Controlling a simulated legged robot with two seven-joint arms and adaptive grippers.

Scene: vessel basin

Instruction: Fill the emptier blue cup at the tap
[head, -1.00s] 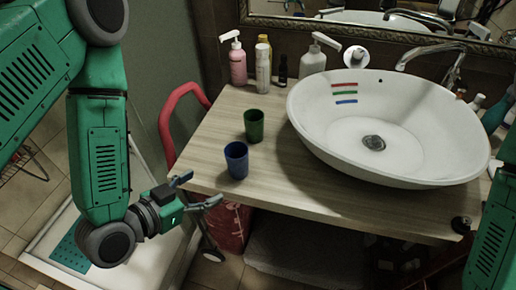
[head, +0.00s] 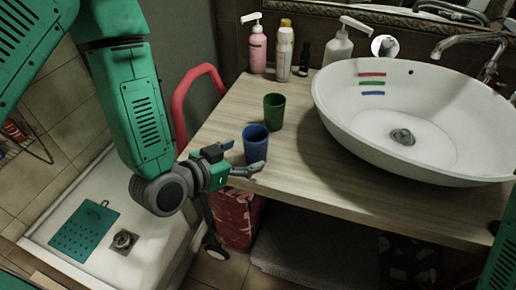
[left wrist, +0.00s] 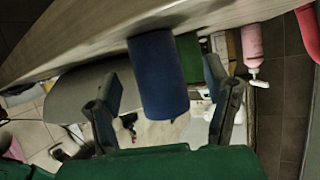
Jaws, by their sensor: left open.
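A blue cup (head: 256,143) stands upright near the front left edge of the wooden counter (head: 300,165). A green cup (head: 274,110) stands just behind it. My left gripper (head: 246,157) is open at the blue cup, its fingers on either side of the cup's near side. In the left wrist view the blue cup (left wrist: 158,75) sits between the open fingers (left wrist: 165,100), with the green cup (left wrist: 188,58) behind it. How much the cups hold cannot be seen. The tap (head: 465,45) is over the far right of the basin. My right gripper is not in view.
The white basin (head: 440,145) with red, green and blue stripes fills the right of the counter. A pink bottle (head: 257,48), a white bottle (head: 284,55) and a white pump bottle (head: 338,45) stand at the back. A red rail (head: 180,105) is left of the counter.

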